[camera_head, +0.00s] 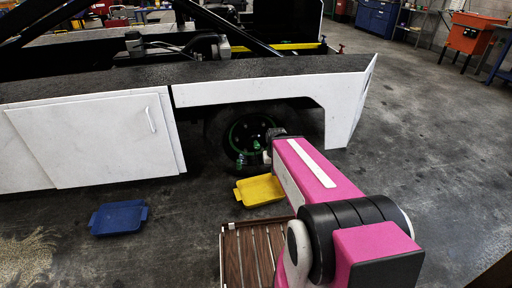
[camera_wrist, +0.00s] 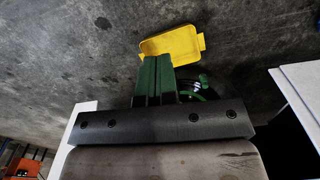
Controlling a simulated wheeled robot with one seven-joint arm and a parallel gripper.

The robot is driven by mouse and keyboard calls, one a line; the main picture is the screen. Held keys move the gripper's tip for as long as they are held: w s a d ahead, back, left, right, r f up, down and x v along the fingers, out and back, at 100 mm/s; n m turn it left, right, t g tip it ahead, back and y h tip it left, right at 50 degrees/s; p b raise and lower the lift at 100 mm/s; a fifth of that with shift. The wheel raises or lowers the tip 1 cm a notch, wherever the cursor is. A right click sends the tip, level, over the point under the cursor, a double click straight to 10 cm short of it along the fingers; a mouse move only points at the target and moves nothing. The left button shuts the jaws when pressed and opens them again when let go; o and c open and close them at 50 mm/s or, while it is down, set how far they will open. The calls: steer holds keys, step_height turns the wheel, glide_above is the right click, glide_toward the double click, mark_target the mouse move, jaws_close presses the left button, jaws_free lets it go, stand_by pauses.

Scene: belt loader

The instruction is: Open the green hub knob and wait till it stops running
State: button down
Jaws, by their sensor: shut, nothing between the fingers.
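The wheel (camera_head: 233,130) of the belt loader sits under the white side panel and has a green ring on its hub. Small green parts (camera_head: 240,160) show low on the hub; I cannot tell clearly which is the knob. In the head view my pink arm reaches to the wheel's right side. I cannot tell whether the fingers touch the hub.
A yellow tray (camera_head: 259,190) lies on the floor in front of the wheel, and it also shows in the wrist view (camera_wrist: 172,43). A blue tray (camera_head: 118,219) lies farther left. A brown slatted surface (camera_head: 247,250) is near my arm. Floor to the right is clear.

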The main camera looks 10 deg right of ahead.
steer(key=c, duration=1.6)
jaws_free()
steer(key=o, duration=0.5)
steer(key=shift+w+f, duration=0.15)
steer(key=shift+w, duration=0.2)
steer(key=o, duration=0.5)
steer(key=shift+w+f+t, duration=0.2)
steer(key=shift+w+f, duration=0.05)
steer(key=shift+w, duration=0.25)
steer(key=shift+w+f+t, duration=0.2)
steer(key=shift+w+f, duration=0.05)
steer(key=shift+w, duration=0.2)
steer(key=m+t+y, duration=0.1)
steer(key=m+t, duration=0.3)
steer(key=t, duration=1.3)
glide_toward(256, 145)
step_height(256, 145, down, 2)
steer(key=w, duration=1.2)
steer(key=shift+w, duration=0.4)
